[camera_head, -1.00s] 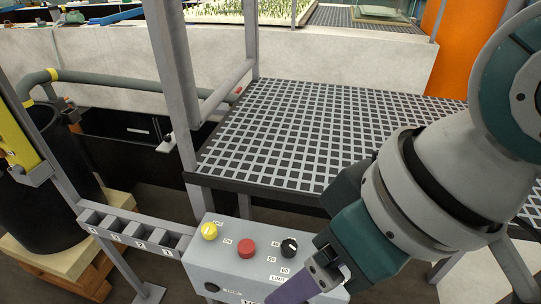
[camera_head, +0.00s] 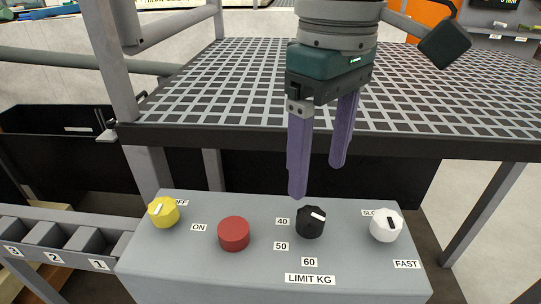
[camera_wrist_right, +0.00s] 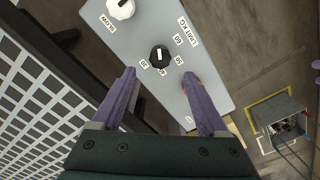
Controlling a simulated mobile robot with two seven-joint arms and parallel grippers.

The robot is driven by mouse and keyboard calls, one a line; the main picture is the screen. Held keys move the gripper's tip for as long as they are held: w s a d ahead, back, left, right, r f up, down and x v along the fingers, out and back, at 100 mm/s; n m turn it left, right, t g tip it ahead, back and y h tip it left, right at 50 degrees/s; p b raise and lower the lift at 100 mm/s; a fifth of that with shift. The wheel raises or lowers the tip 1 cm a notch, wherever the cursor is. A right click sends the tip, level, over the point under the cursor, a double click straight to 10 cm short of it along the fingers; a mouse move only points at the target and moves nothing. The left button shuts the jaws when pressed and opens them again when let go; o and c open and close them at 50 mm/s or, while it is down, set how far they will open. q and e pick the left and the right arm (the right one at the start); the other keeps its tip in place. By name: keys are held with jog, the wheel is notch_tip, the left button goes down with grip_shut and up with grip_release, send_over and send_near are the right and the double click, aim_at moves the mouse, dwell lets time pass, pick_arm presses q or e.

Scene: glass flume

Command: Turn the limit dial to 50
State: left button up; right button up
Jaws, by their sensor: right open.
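The limit dial is a black knob (camera_head: 310,222) on the sloping grey panel (camera_head: 200,275), above the label LIMIT KG. Labels 40, 50 and 60 stand to its left and below. Its white mark lies on the upper right of its face, not beside the 50 label. My right gripper (camera_head: 317,180) has two purple fingers, spread and empty, hanging above and behind the dial. In the right wrist view the dial (camera_wrist_right: 159,56) shows between and just beyond the open fingertips (camera_wrist_right: 159,76).
A yellow knob (camera_head: 163,212) and a red button (camera_head: 234,233) are left of the dial. A white SLOW/FAST knob (camera_head: 386,225) is close on its right. A black grated platform (camera_head: 215,95) lies behind the panel. Numbered slots (camera_head: 85,240) stand at left.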

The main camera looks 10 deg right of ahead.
aim_at(312, 215)
notch_tip(312, 215, down, 8)
jog(key=shift+r+b, duration=0.1)
jog(key=shift+b, duration=0.55)
grip_shut()
